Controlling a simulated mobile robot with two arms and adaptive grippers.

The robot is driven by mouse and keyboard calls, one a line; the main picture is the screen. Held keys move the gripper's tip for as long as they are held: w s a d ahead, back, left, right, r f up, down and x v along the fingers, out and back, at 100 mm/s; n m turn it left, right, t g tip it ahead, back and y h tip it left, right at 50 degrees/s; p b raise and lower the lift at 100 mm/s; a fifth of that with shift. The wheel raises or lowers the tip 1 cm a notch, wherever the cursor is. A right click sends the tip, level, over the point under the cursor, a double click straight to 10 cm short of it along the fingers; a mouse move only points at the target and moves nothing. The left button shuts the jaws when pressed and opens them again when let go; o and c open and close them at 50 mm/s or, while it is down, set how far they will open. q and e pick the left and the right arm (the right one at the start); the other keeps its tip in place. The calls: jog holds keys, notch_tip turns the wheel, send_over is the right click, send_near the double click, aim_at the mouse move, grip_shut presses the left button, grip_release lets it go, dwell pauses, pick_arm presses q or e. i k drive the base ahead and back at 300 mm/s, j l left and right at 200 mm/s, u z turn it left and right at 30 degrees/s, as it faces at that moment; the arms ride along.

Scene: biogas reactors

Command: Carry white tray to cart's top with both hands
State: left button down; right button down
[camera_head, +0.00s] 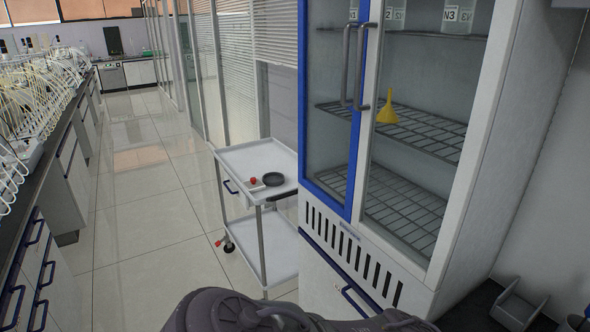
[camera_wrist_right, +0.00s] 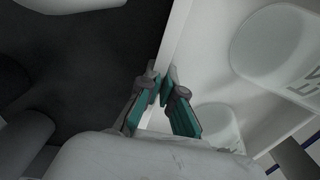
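The cart's top (camera_head: 250,157) is a white shelf with a raised rim, beside the glass cabinet in the head view. The white tray (camera_wrist_right: 177,35) shows only in the right wrist view, as a pale rim and inner floor with white containers on it. My right gripper (camera_wrist_right: 166,88) has its teal-padded fingers on either side of this rim, tips close together, and looks shut on it. The rest of the tray is out of frame. My left gripper is in neither view.
A dark round dish (camera_head: 273,179) and a small red object (camera_head: 253,180) sit on the cart's top; its far part is bare. A glass-door cabinet (camera_head: 470,170) stands right of the cart. Open tiled floor (camera_head: 150,215) lies left of it, then a long bench (camera_head: 65,165).

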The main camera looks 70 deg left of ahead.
aim_at(250, 160)
jog(key=z, duration=2.55)
jog(key=k+j+z, duration=0.25)
jog(key=k+z, duration=0.3)
jog(key=k+u, duration=0.4)
jog(key=k, duration=1.1)
jog(key=k+z, duration=0.1)
jog(key=k, duration=1.25)
jog(key=k+z, duration=0.2)
jog(key=k, duration=1.1)
jog(key=u, duration=2.35)
